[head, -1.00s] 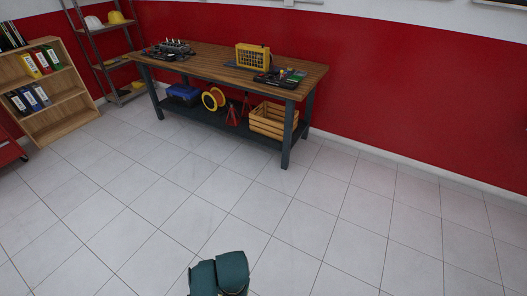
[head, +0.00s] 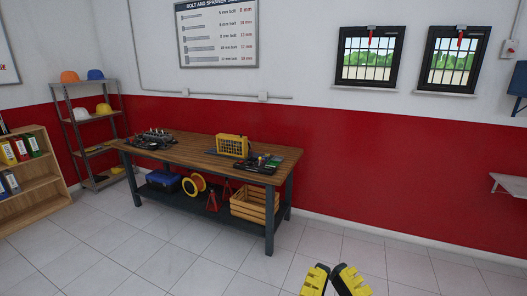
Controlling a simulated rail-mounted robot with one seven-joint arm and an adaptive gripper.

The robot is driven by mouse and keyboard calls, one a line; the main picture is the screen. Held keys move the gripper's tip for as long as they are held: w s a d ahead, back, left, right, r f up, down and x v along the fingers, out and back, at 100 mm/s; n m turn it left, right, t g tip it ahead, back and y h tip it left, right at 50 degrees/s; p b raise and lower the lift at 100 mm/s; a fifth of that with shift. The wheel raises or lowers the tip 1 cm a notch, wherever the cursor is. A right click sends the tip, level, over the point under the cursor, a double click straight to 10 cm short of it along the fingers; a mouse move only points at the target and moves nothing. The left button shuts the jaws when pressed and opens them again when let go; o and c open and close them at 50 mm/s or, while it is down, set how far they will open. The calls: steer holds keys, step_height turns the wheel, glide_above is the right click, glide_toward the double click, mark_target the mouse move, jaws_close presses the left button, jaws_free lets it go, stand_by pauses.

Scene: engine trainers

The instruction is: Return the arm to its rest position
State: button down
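My gripper (head: 334,272) shows at the bottom edge of the head view, right of centre. Two yellow and black finger parts point upward with their ends close together and a narrow gap between them. Nothing shows between them. The rest of the gripper and my arm is below the picture, so its opening is unclear. The gripper stands apart from the workbench, over the floor in the picture.
Shelves stand at left. Tiled floor (head: 200,262) is clear in front.

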step_height(320, 180, up, 22)
steer(key=p, duration=1.9)
steer(key=shift+r, duration=0.1)
